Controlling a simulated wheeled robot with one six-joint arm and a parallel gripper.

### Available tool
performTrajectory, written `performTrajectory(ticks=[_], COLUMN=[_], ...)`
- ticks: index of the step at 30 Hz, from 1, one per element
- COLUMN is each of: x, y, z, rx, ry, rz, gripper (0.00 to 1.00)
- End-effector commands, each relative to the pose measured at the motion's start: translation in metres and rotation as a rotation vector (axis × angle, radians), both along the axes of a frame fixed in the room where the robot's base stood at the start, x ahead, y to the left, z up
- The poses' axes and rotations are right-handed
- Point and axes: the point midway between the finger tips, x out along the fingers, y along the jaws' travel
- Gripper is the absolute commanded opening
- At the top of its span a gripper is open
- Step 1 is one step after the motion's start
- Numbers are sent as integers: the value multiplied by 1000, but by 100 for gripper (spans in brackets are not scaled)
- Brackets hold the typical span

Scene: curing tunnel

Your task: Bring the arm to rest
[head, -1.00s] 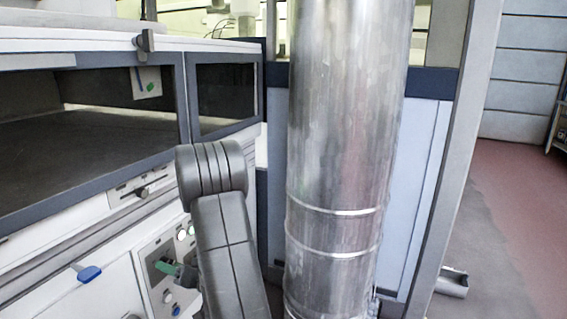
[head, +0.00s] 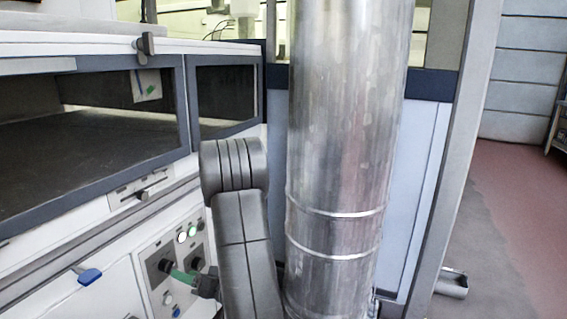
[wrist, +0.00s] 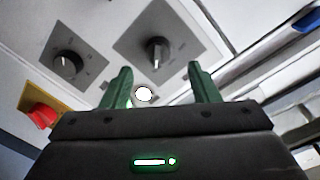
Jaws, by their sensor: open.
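My arm (head: 245,240) rises at the lower middle of the head view, in front of the machine and left of the large metal duct. My gripper (head: 178,272) shows low in that view, its green fingers pointing left at the machine's control panel (head: 150,252). In the wrist view my gripper (wrist: 159,68) is open, with nothing between its two green fingers. Beyond them are a dark knob (wrist: 156,52), a second knob (wrist: 68,64) and a lit white button (wrist: 143,94). A gap to the panel cannot be judged exactly.
The shiny vertical duct (head: 338,150) stands close to the right of my arm. The oven-like machine with a dark window (head: 90,150) fills the left. A blue handle (head: 89,275) sticks out at lower left. A red switch (wrist: 40,117) sits on yellow. Open floor (head: 515,230) lies far right.

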Motion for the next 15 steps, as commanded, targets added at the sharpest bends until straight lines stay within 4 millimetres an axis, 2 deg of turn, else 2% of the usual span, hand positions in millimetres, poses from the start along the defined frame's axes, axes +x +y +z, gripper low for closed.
performTrajectory(ticks=[6,15], x=[-14,-30], y=[-32,-64], z=[2,4], rx=[0,-1], ry=[2,3], rz=[-3,-2], gripper=[55,55])
